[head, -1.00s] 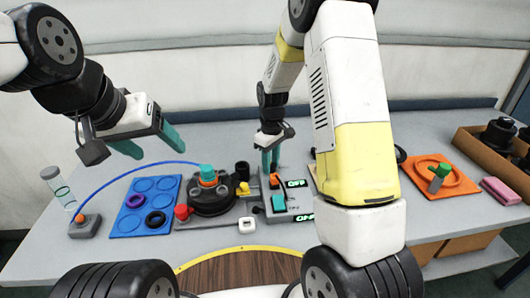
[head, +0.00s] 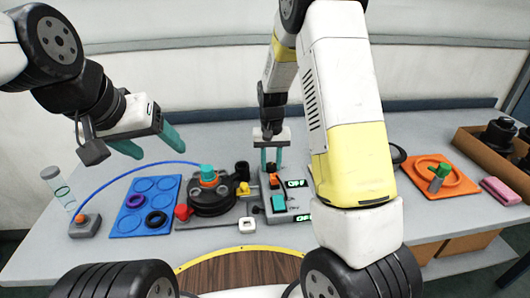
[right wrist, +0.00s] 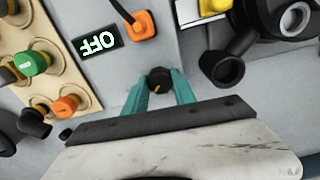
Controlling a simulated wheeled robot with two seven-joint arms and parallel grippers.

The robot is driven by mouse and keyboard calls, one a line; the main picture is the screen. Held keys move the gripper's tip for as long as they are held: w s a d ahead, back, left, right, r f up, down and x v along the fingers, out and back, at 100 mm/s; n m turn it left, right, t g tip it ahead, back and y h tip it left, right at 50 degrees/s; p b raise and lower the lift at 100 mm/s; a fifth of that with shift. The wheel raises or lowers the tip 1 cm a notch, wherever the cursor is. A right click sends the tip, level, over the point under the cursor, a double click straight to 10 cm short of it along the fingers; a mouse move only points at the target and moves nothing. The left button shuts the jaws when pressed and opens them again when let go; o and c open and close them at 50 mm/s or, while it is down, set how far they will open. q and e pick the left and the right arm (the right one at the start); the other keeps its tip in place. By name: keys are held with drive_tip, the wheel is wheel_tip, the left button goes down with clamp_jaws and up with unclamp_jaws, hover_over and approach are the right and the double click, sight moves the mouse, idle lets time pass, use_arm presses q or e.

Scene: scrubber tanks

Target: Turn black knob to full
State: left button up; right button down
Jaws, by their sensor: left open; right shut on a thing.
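The black knob (right wrist: 160,80) sits on a grey control box (head: 290,216), with a small yellow mark on its near side in the right wrist view. My right gripper (right wrist: 160,84) is shut on it, one teal fingertip on each side. In the head view my right gripper (head: 271,166) points down at the far end of the box, and its fingers mostly hide the knob. My left gripper (head: 152,147) is open and empty, held up above the left part of the table.
The box carries an orange switch (head: 274,181), a teal switch (head: 279,202) and a display (head: 296,183) reading OFF. A black turntable (head: 212,200) stands left of it, a blue tray (head: 147,205) further left. An orange tray (head: 451,183) lies right.

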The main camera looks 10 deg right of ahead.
sight(271, 165)
drive_tip(key=shift+m, duration=1.2)
drive_tip(key=c, duration=1)
unclamp_jaws()
drive_tip(key=shift+c, duration=0.2)
wheel_tip(271, 165, up, 7)
drive_tip(key=shift+r, duration=0.4)
